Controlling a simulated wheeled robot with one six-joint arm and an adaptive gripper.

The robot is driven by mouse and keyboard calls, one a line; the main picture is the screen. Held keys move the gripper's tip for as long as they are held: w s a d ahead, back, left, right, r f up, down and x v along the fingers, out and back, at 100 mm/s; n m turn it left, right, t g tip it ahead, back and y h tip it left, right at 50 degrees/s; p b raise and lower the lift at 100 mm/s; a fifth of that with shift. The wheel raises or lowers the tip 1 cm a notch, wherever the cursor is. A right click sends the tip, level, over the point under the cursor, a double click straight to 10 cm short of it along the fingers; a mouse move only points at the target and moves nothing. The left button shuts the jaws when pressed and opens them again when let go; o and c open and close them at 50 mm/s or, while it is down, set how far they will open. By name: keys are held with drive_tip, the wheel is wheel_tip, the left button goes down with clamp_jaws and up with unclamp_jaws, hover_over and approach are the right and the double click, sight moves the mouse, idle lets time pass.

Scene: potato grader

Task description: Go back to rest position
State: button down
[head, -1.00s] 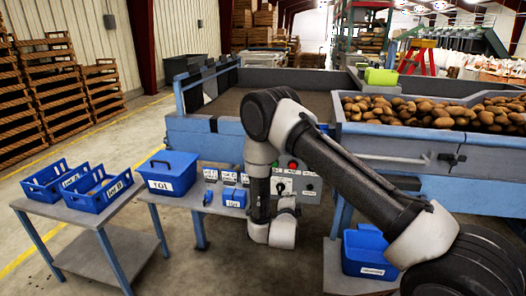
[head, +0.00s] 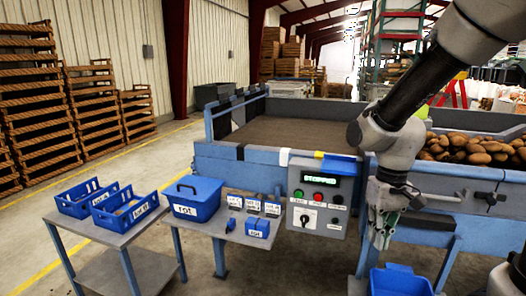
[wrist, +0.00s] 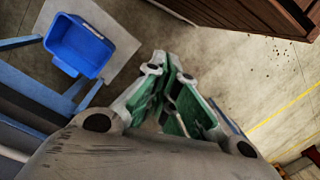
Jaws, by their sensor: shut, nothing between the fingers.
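My gripper (head: 380,238) hangs from my arm at the right of the head view, pointing down. It is in front of the grader's blue frame, to the right of the control panel and above a blue bin (head: 400,281). In the wrist view my gripper (wrist: 168,80) shows green-lined fingers closed together with nothing between them. The blue bin (wrist: 80,46) is apart from the fingers there, at the upper left.
The control panel (head: 320,205) reads "STOPPED". The side table (head: 105,232) carries two blue crates; a blue "rot" box (head: 192,199) stands beside them. Potatoes (head: 470,150) fill the grader's right section. Open floor (head: 60,170) lies at the left.

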drive_tip(key=s+d+r+m+t, duration=0.1)
drive_tip(key=s+d+r+t, duration=0.1)
drive_tip(key=s+d+r, duration=0.2)
drive_tip(key=s+d+r+t, duration=0.3)
drive_tip(key=s+d+r, duration=0.2)
drive_tip(key=r, duration=0.5)
drive_tip(key=shift+d+m+t+h, duration=0.3)
drive_tip(key=shift+m, duration=0.1)
drive_tip(key=shift+d+r, duration=0.1)
idle(0.5)
